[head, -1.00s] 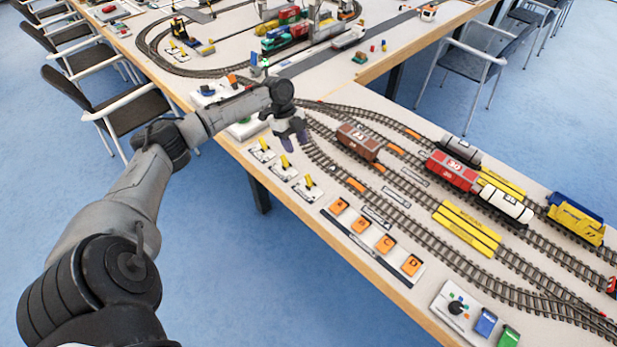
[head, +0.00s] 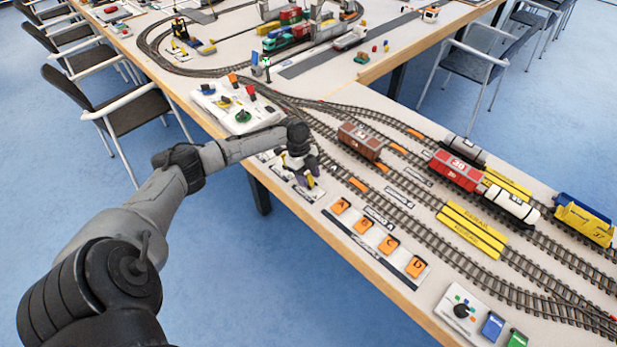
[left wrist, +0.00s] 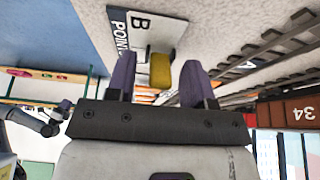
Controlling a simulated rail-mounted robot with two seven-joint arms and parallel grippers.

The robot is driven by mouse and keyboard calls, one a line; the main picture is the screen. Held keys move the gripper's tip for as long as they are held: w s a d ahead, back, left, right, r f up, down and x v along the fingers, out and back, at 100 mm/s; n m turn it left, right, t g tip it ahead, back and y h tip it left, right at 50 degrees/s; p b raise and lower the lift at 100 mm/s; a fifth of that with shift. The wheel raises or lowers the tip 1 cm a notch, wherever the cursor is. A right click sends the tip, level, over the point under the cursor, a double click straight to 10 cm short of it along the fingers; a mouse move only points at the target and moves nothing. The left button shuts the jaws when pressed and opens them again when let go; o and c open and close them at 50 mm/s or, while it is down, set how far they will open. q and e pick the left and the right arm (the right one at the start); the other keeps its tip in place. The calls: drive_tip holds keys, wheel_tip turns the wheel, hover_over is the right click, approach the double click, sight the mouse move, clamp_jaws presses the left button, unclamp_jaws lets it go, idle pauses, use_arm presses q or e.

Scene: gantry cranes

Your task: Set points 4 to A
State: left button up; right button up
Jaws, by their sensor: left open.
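A points lever with a yellow handle (left wrist: 161,70) stands on a small white plate (left wrist: 170,28) in the left wrist view. In the head view, my left gripper (head: 303,176) is over the lever plate (head: 309,192) nearest the orange buttons. My arm mostly hides the other lever plates. My right gripper is not in view.
Orange buttons A to D (head: 363,226) sit along the table edge. Tracks run just beyond the levers, with a brown wagon (head: 359,141) close by. A control panel (head: 228,104) with coloured knobs lies behind my arm. A dial box (head: 462,309) stands at the front right.

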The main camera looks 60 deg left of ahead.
sight(312, 184)
use_arm(q)
drive_tip(key=shift+f, duration=0.1)
clamp_jaws()
drive_tip(key=shift+d+r+y+p, duration=0.15)
drive_tip(key=shift+r+y+p, duration=0.15)
drive_tip(key=shift+p, duration=0.4)
drive_tip(key=y+p, duration=0.2)
drive_tip(key=p, duration=0.1)
drive_tip(key=d+g+y+p, duration=0.1)
drive_tip(key=y+p, duration=0.1)
drive_tip(key=p, duration=0.1)
drive_tip(key=d+y+p, duration=0.1)
drive_tip(key=y+p, duration=0.1)
drive_tip(key=p, duration=0.2)
drive_tip(key=shift+w+r+g, duration=0.3)
drive_tip(key=shift+w+g, duration=0.05)
drive_tip(key=shift+g, duration=0.05)
drive_tip(key=shift+w+d+f+g+y+p, duration=0.1)
drive_tip(key=shift+d+f+g+y+p, duration=0.05)
drive_tip(key=shift+y+p, duration=0.4)
drive_tip(key=shift+d+f+g+y+p, duration=0.1)
drive_tip(key=shift+d+g+y+p, duration=0.05)
drive_tip(key=shift+y+p, duration=0.4)
drive_tip(key=shift+d+f+y+p, duration=0.25)
drive_tip(key=shift+y+p, duration=0.25)
drive_tip(key=shift+y, duration=0.5)
unclamp_jaws()
drive_tip(key=shift+f, duration=0.1)
